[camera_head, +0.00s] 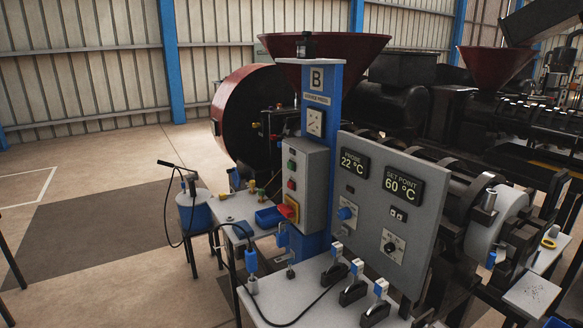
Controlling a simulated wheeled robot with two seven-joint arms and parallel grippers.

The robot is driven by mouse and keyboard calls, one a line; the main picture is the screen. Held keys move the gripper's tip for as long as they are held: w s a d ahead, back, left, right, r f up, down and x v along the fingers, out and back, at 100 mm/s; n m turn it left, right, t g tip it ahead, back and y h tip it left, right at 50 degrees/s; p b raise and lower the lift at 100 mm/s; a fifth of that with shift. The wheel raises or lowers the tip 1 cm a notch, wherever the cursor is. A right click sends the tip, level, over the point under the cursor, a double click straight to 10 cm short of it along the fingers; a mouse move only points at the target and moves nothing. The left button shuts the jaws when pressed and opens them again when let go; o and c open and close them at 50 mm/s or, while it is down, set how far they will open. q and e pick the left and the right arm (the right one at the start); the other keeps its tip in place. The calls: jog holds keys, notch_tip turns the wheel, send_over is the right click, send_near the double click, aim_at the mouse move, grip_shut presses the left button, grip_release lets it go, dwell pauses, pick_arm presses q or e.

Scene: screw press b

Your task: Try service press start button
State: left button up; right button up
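A blue column (328,140) carries a sign (316,78) with a "B" and a smaller label below it that appears to read "SERVICE PRESS". A grey control box (315,185) is fixed to the column's left side. On its front face are a green button (291,165) at the top, a red button (291,184) below it, and a red and yellow switch (289,210) at the bottom. The button face is seen at a slant, and nothing touches it. Neither of my grippers is in view.
A grey panel (378,235) right of the column shows "PROBE 22 °C" (354,162) and "SET POINT 60 °C" (403,185). A white bench (305,300) with several clamps stands in front. A side table (230,208) holds a blue tray (268,217). Open floor (90,250) lies left.

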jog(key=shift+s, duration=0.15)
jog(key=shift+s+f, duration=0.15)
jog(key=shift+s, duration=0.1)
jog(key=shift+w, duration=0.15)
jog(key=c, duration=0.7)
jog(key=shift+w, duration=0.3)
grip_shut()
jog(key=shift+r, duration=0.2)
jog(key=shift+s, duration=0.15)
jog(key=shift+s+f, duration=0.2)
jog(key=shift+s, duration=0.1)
